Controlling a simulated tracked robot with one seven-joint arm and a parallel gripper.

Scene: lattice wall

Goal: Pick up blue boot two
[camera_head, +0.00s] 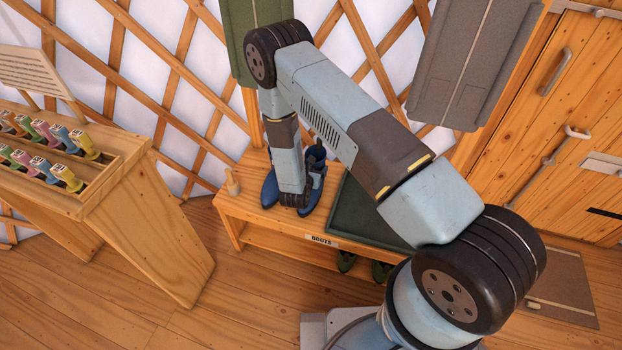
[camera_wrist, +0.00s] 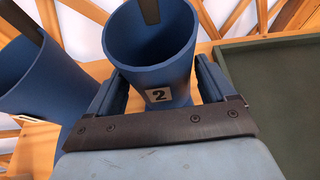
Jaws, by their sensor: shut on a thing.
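Blue boot two (camera_wrist: 150,48), a blue open-topped boot with a white "2" label, stands between the fingers of my gripper (camera_wrist: 158,88) in the wrist view. The fingers are shut on it from both sides. In the head view my gripper (camera_head: 298,196) is over the wooden bench marked "BOOTS" (camera_head: 262,220). My arm hides much of both boots there; blue parts show at boot two (camera_head: 313,192) and the other boot (camera_head: 269,188). I cannot tell whether boot two touches the bench.
A dark green tray (camera_head: 348,226) lies on the bench right of the boots, and a small wooden peg (camera_head: 232,182) stands at its left end. Dark green boots (camera_head: 346,261) are under the bench. A sloped wooden rack (camera_head: 150,215) stands left. The lattice wall (camera_head: 175,90) is behind.

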